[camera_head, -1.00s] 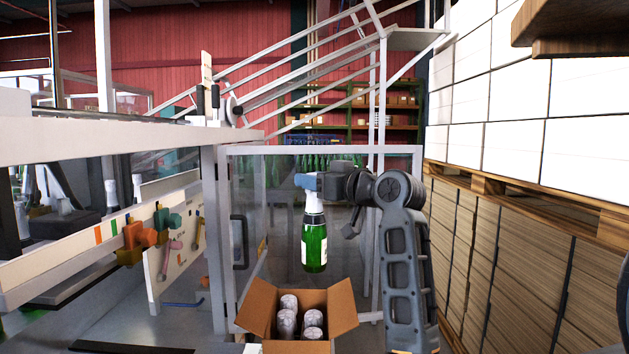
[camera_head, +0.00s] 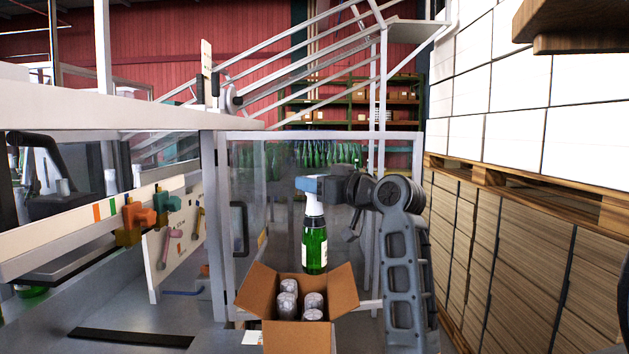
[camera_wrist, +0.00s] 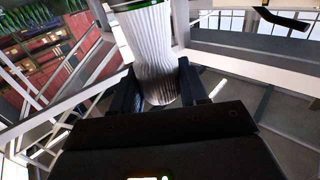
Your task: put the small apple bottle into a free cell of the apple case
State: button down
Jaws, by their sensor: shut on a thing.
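A green bottle (camera_head: 315,246) with a white label and pale foil neck hangs upright from my gripper (camera_head: 312,190). In the wrist view the gripper (camera_wrist: 160,90) is shut on the ribbed pale foil neck (camera_wrist: 152,55). An open cardboard case (camera_head: 283,336) stands below, flaps spread. The cell dividers and any apple mark cannot be made out.
A glass-panelled guard (camera_head: 240,185) stands behind the case. A board with coloured clamps (camera_head: 138,220) is at left. Stacked cartons on pallets (camera_head: 480,240) line the right side. A dark strip (camera_head: 130,338) lies on the grey surface at lower left.

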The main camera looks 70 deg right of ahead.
aim_at(323, 228)
jog(key=shift+f, duration=0.6)
jog(key=shift+f+b, duration=3.3)
jog(key=shift+f, duration=1.05)
dwell(1.3)
jog(key=shift+r, duration=0.1)
